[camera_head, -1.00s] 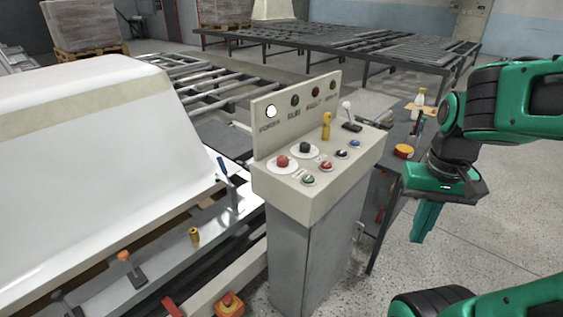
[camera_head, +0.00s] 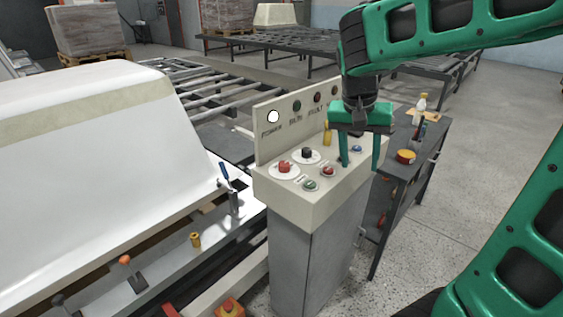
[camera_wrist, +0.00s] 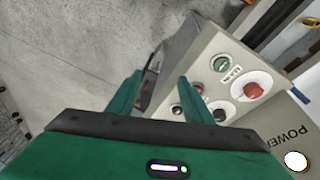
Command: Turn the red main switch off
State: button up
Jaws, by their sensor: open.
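The red main switch (camera_head: 284,167) is a red knob on a round white plate at the left front of the beige control panel (camera_head: 316,212). In the wrist view the red switch (camera_wrist: 254,90) lies to the right of the fingers. My gripper (camera_head: 360,164) is open and empty, fingers pointing down over the right part of the panel, to the right of the red switch and apart from it. In the wrist view my gripper (camera_wrist: 158,82) shows its two spread fingers. The white power lamp (camera_head: 273,116) is lit on the panel's upright back.
A black knob (camera_head: 307,153), a green button (camera_head: 310,185), a small red button (camera_head: 328,170) and a yellow lever (camera_head: 327,134) crowd the panel. A dark cart (camera_head: 394,185) stands at its right, a white tub shell (camera_head: 80,170) at its left.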

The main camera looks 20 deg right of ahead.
jog(key=w+a+r, duration=0.1)
jog(key=w+a, duration=0.7)
jog(key=m+t, duration=0.1)
jog(key=t, duration=0.1)
send_near(284, 163)
jog(key=x, duration=0.8)
jog(key=shift+f, duration=0.25)
jog(key=c, duration=1.1)
jog(key=shift+o, duration=0.2)
jog(key=shift+h, duration=0.3)
